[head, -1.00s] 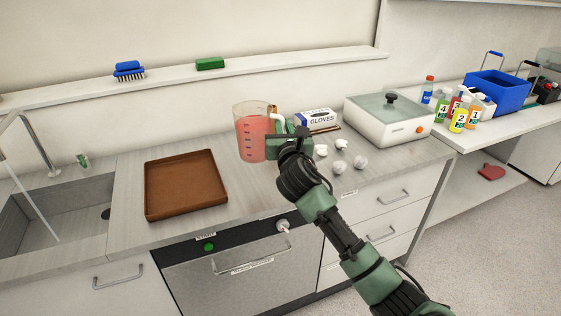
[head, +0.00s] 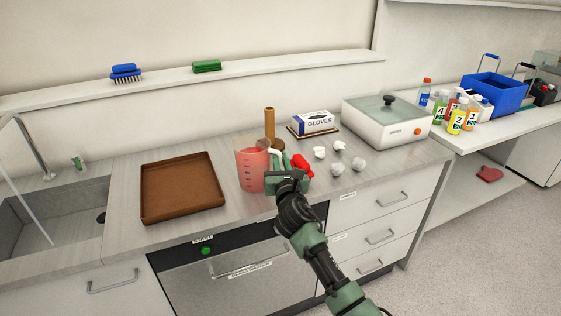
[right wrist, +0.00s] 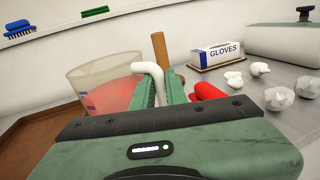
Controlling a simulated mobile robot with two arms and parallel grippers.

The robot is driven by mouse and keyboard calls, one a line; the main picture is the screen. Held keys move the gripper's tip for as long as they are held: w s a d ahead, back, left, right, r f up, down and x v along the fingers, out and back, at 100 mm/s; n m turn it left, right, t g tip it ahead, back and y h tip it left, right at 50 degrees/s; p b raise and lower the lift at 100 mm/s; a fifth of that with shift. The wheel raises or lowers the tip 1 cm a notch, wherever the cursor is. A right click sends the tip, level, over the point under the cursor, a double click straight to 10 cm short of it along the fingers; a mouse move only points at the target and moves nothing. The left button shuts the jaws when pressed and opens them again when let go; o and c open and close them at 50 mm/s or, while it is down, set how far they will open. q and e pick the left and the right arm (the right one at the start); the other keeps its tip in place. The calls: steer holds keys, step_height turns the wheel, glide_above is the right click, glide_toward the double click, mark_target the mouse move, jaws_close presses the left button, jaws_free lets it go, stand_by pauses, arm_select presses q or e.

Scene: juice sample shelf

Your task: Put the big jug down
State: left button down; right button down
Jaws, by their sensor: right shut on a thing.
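The big jug (head: 251,168) is a clear measuring jug with red liquid and a white handle. It is upright at the counter (head: 130,218), just right of the brown tray (head: 183,190). I cannot tell for sure whether its base touches the counter. My right gripper (head: 281,176) is shut on the jug's handle. In the right wrist view the white handle (right wrist: 151,72) sits between the fingers, with the jug (right wrist: 103,85) to their left. My left gripper is not in view.
A wooden cylinder (head: 269,124) and a red object (head: 302,166) are close by the jug. White crumpled pieces (head: 338,168), a gloves box (head: 313,122) and a white lidded appliance (head: 388,126) are to the right. The sink (head: 50,205) is left.

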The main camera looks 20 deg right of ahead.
steer(key=c, duration=1.4)
jaws_free()
steer(key=shift+c, duration=0.2)
steer(key=shift+r, duration=0.1)
steer(key=shift+s, duration=0.1)
steer(key=v, duration=1.2)
steer(key=o, duration=1.4)
steer(key=shift+o, duration=0.2)
